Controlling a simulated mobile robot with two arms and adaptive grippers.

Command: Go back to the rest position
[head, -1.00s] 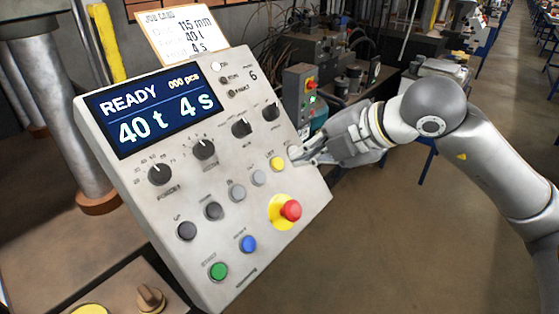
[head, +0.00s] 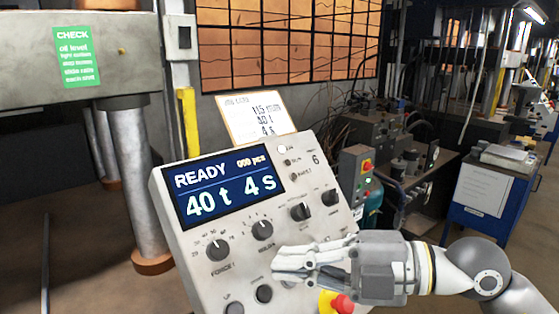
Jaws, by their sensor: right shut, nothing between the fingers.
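My right gripper (head: 278,264) is shut and empty. It shows in front of the lower part of a light grey control panel (head: 172,205), with its fingers pointing left. I cannot tell whether it touches the panel. The panel's screen (head: 224,195) reads READY, 40 t, 4 s and 000 pcs. Dark knobs (head: 262,229) sit below the screen. The gripper hides some of the panel's buttons and part of the red stop button (head: 342,303). My left gripper is not in view.
A job card (head: 257,119) stands behind the panel's top edge. A thick metal column (head: 137,185) of a press stands at the left, with a green CHECK sign (head: 75,57) above. Other machines (head: 400,150) and a blue cabinet (head: 480,200) stand behind at the right.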

